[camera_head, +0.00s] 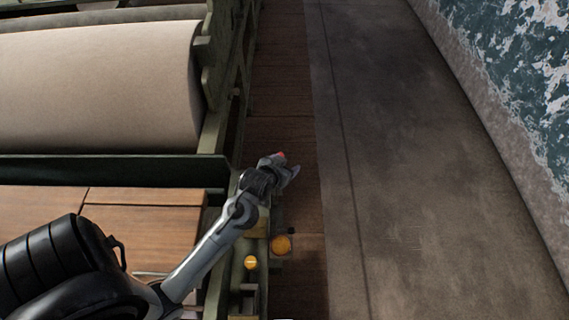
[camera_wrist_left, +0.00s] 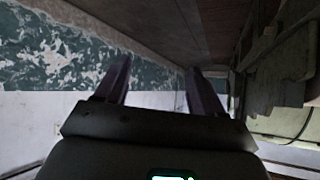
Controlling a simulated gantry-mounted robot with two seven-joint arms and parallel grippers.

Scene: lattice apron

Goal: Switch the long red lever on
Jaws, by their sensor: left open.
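My left arm reaches in from the lower left of the head view to the green machine frame's edge. My left gripper (camera_head: 291,172) is small there, beside a small red spot (camera_head: 281,155) that may be part of the long red lever; the rest of the lever cannot be made out. In the left wrist view the two dark fingers of the left gripper (camera_wrist_left: 157,78) stand apart with nothing between them. No lever is clear in that view. My right gripper is in neither view.
Orange round knobs (camera_head: 281,244) and (camera_head: 250,262) sit on the frame below the gripper. A large beige roll (camera_head: 100,85) lies at upper left, above a wooden surface (camera_head: 145,195). The grey floor strip (camera_head: 420,190) to the right is clear.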

